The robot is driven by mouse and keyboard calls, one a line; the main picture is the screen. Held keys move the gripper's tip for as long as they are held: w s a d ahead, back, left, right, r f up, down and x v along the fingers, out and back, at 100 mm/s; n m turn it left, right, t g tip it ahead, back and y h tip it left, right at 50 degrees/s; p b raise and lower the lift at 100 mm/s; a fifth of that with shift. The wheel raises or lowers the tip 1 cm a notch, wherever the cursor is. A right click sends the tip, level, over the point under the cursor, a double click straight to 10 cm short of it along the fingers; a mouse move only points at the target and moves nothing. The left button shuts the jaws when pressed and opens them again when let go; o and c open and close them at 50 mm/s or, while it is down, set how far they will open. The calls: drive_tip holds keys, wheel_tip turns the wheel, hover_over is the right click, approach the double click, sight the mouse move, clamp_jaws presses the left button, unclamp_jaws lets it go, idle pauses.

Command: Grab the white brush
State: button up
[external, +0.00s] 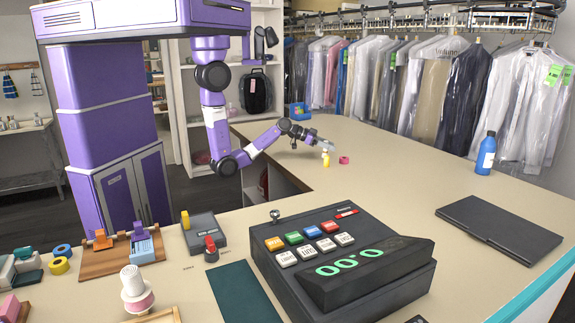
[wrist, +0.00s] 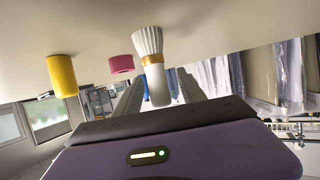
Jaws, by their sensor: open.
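The white brush (wrist: 149,44) shows in the wrist view, with flared white bristles, a gold band and a pale handle. My gripper (wrist: 160,84) is open. Its two dark fingers show on either side of the brush handle in that picture; I cannot tell how far the handle reaches between them or whether they touch it. In the external view my gripper (external: 325,144) is low over the far counter, and the brush cannot be made out clearly beside it.
A yellow bottle (external: 326,161) and a pink roll (external: 344,160) stand close to my gripper. The cash register (external: 340,270) is in front. Bagged clothes (external: 430,95) hang behind.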

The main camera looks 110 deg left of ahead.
drive_tip(key=shift+w+a+f, duration=0.15)
drive_tip(key=shift+w+f, duration=0.15)
drive_tip(key=shift+w, duration=0.3)
clamp_jaws()
drive_tip(key=shift+r, duration=0.15)
